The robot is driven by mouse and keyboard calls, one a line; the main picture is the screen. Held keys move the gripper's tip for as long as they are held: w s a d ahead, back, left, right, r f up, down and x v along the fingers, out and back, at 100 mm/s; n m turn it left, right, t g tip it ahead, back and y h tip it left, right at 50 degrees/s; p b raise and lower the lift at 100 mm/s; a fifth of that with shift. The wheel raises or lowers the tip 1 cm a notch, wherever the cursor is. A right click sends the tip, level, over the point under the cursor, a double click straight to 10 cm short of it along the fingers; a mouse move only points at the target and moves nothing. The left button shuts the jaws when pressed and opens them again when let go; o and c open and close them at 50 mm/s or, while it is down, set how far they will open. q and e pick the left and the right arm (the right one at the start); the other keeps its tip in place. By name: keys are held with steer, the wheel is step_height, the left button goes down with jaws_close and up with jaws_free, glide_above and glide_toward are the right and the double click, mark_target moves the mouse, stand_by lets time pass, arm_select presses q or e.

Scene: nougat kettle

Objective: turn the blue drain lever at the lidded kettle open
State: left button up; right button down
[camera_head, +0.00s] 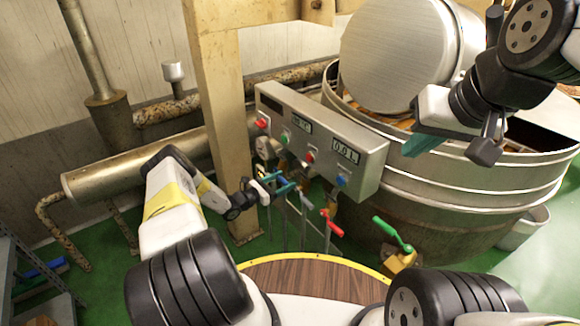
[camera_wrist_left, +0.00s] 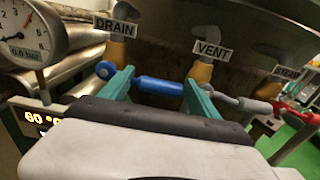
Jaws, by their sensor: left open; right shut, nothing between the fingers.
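The blue drain lever (camera_wrist_left: 158,85) lies across the left wrist view below the DRAIN label (camera_wrist_left: 115,27), with a round blue end (camera_wrist_left: 105,70) at its left. My left gripper (camera_wrist_left: 157,92) is open, one teal finger on each side of the lever's blue grip; I cannot tell whether they touch it. In the head view my left gripper (camera_head: 281,184) is at the levers below the control box, and it partly hides the blue lever. The lidded kettle (camera_head: 440,200) stands at the right, its lid (camera_head: 395,55) raised. My right gripper (camera_head: 455,148) is shut and empty in front of the kettle.
A grey vent lever (camera_wrist_left: 240,103) and a red steam lever (camera_wrist_left: 290,107) sit right of the blue one. A control box (camera_head: 320,135) hangs above them. A green-handled valve (camera_head: 393,234) stands lower right. A wooden post (camera_head: 218,110) is behind my left arm.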

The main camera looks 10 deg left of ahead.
arm_select(q)
steer(key=shift+d, duration=0.1)
jaws_close()
stand_by(0.3)
